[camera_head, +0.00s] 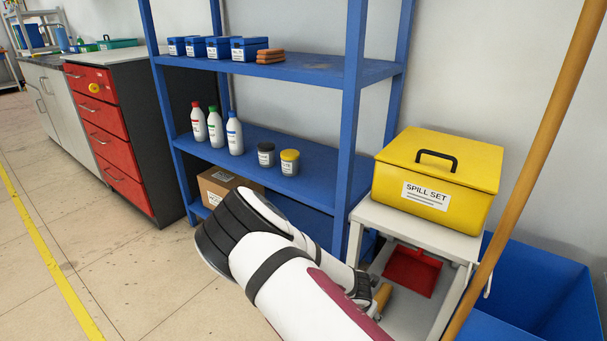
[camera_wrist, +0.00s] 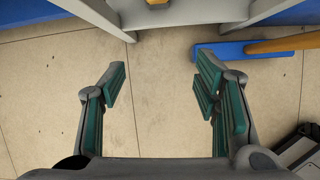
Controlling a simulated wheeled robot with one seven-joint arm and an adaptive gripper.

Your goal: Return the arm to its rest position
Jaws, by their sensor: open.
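My gripper (camera_wrist: 160,92) is open and empty in the wrist view, its two green-padded fingers spread wide over bare tan floor. In the head view my white and black arm reaches up from the bottom edge in front of the blue shelf. Nothing is held between the fingers.
A blue shelf (camera_head: 350,110) with bottles and boxes stands behind my arm. A white stand (camera_head: 420,232) bears a yellow spill set box (camera_head: 440,165). A wooden pole (camera_head: 530,165) and a blue bin (camera_head: 545,300) are at right. Open floor (camera_head: 150,275) lies left.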

